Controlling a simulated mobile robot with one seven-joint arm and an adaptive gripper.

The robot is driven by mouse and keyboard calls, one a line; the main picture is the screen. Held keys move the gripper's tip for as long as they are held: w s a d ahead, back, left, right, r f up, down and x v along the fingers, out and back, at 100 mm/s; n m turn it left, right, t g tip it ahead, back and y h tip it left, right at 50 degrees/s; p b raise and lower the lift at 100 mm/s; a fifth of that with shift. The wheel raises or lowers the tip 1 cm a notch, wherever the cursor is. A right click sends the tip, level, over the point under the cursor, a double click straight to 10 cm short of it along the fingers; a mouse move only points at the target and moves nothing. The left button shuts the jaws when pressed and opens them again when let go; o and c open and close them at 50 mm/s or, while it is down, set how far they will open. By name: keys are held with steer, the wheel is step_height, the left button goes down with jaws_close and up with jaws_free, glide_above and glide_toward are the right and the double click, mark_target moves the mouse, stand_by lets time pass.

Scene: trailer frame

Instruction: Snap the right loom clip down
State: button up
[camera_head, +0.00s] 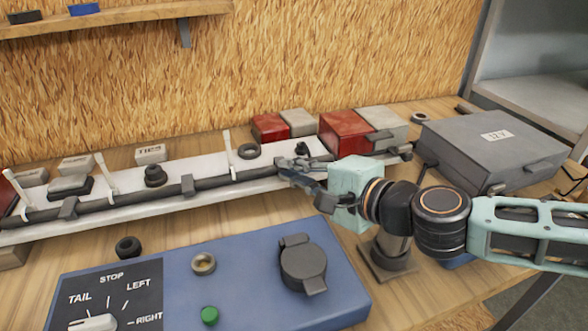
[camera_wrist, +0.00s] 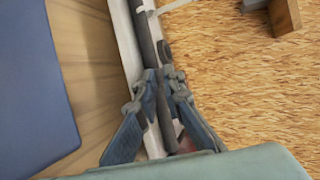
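A dark loom (camera_head: 130,196) runs along a pale rail (camera_head: 30,236). My gripper (camera_head: 296,173) is low over the right half of the rail. In the wrist view its fingers (camera_wrist: 161,84) lie on either side of the loom (camera_wrist: 144,32), tips close together. Whether they touch or grip anything is unclear.
White upright strips (camera_head: 230,155) stand along the rail. Red and grey boxes (camera_head: 344,132) are behind it. A grey 12 V case (camera_head: 490,150) stands at the right. A blue panel (camera_head: 240,285) with a knob and socket lies in front.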

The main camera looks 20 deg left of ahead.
steer(key=shift+o, duration=1.4)
steer(key=shift+w+r, duration=0.1)
steer(key=shift+r, duration=0.25)
step_height(320, 180, up, 9)
steer(key=shift+r, duration=0.2)
